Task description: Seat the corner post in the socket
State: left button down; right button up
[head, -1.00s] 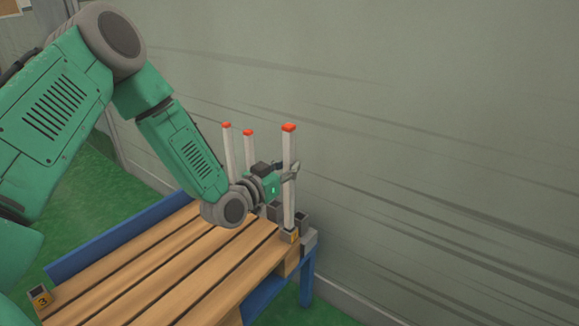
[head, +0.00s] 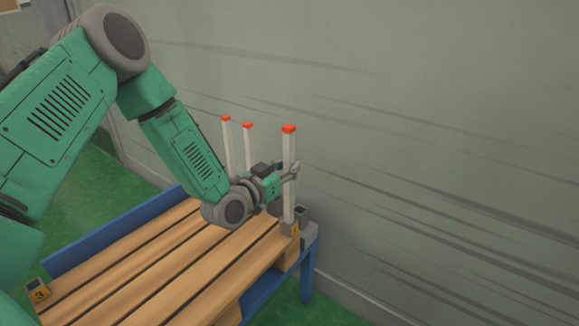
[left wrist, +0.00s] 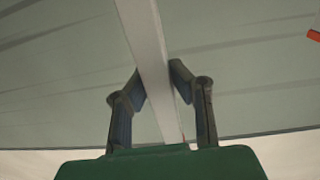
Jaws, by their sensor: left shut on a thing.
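A pale square post (head: 288,195) with a red cap stands upright at the near right corner of the slatted pallet (head: 180,262). My left gripper (head: 290,172) is shut on it about midway up. The left wrist view shows the post (left wrist: 148,45) between the two fingers (left wrist: 160,83). My right gripper is out of view.
Two more red-capped posts (head: 227,145) (head: 248,142) stand behind my gripper. A grey open-topped block (head: 302,213) is just beside the corner. Another labelled socket (head: 38,292) is at the pallet's front left. A blue frame (head: 125,232) edges the pallet; the wall is close behind.

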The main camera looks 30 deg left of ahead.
pick_arm(q)
jog(key=shift+f+b, duration=0.7)
jog(key=shift+f, duration=0.3)
jog(key=c, duration=1.4)
grip_release()
jog(key=shift+s, duration=0.15)
jog(key=s+a, duration=0.1)
jog(key=s, duration=1)
jog(key=shift+s+a, duration=0.25)
jog(key=shift+s, duration=0.05)
jog(key=shift+f, duration=0.1)
